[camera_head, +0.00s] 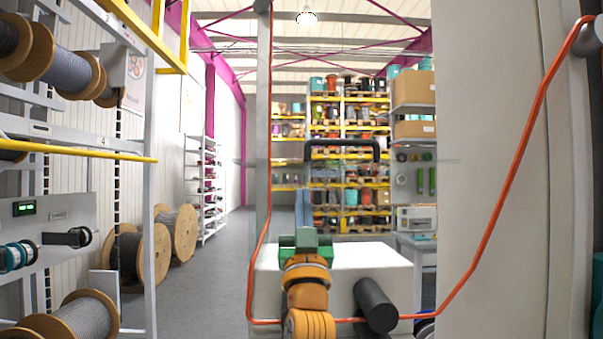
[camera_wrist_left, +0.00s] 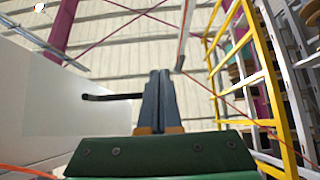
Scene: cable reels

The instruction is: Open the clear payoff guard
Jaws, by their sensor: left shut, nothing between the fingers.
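The clear payoff guard (camera_head: 420,161) is see-through; in the head view only a faint level edge shows. Its black bar handle (camera_head: 342,143) stands above that edge, right of the picture's middle. My left gripper (camera_head: 303,195), with blue-grey fingers on a green mount, points up, below and left of the handle. Its fingers are together and empty. In the left wrist view, the handle (camera_wrist_left: 112,97) lies left of the gripper's fingers (camera_wrist_left: 160,75), its right end close to them. I cannot tell whether they touch. My right gripper is not in view.
A white machine box (camera_head: 375,262) with a black roller (camera_head: 375,305) is below. An orange cable (camera_head: 510,170) runs around the front. A pale cabinet (camera_head: 490,110) blocks the right. A reel rack (camera_head: 75,145) stands left, with open floor (camera_head: 215,270) between.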

